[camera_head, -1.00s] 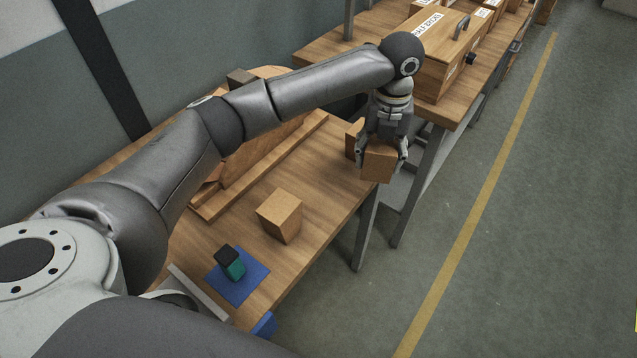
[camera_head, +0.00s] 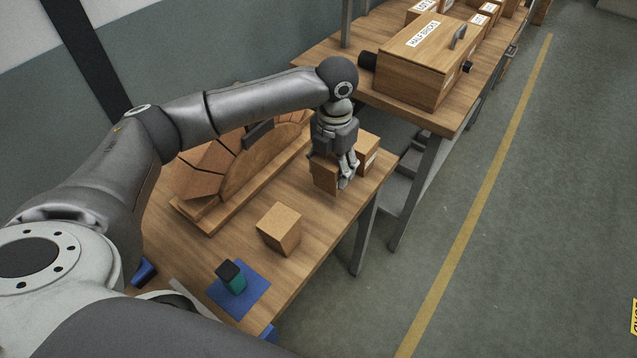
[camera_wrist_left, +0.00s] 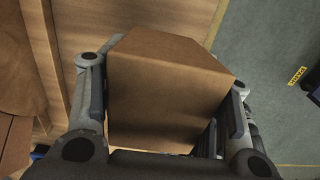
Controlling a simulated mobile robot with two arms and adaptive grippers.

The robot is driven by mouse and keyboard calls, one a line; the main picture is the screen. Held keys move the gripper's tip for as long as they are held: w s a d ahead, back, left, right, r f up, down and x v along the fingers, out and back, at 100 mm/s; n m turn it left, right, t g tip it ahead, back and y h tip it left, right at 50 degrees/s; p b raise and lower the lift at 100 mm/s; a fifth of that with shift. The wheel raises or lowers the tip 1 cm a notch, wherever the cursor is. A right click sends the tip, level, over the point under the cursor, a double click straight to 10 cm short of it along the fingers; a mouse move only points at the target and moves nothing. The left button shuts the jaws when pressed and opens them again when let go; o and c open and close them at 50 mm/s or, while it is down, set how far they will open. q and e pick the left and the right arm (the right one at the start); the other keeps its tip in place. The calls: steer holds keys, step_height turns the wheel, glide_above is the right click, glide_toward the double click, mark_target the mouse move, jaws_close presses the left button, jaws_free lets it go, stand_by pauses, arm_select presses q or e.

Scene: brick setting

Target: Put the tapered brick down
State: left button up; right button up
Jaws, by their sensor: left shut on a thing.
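The tapered brick (camera_head: 325,174) is tan-brown and is held in my left gripper (camera_head: 334,176), near the far right end of the wooden bench (camera_head: 335,222). In the left wrist view the brick (camera_wrist_left: 165,85) fills the space between the two fingers of the left gripper (camera_wrist_left: 165,110), which are shut on its sides. In the head view the brick hangs low by the bench top; I cannot tell whether it touches. My right gripper is not in view.
A second brick (camera_head: 279,229) stands nearer on the bench. Another block (camera_head: 367,154) is just right of my gripper. A wooden arch form with bricks (camera_head: 240,165) stands at left. A blue mat (camera_head: 252,296) holds a green and black item (camera_head: 232,278). A half-brick box (camera_head: 420,70) is on the far bench.

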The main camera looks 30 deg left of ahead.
mark_target(319, 186)
arm_select(q)
steer(key=a+f, duration=0.1)
steer(key=s+f, duration=0.1)
steer(key=shift+a+f, duration=0.3)
steer(key=shift+a, duration=0.05)
steer(key=f, duration=0.1)
steer(key=f+p, duration=0.1)
steer(key=f, duration=0.1)
steer(key=shift+s+a+f, duration=0.35)
steer(key=shift+f, duration=0.2)
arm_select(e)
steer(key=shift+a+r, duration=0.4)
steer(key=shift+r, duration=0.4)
arm_select(q)
steer(key=o, duration=1.2)
steer(key=shift+f, duration=0.1)
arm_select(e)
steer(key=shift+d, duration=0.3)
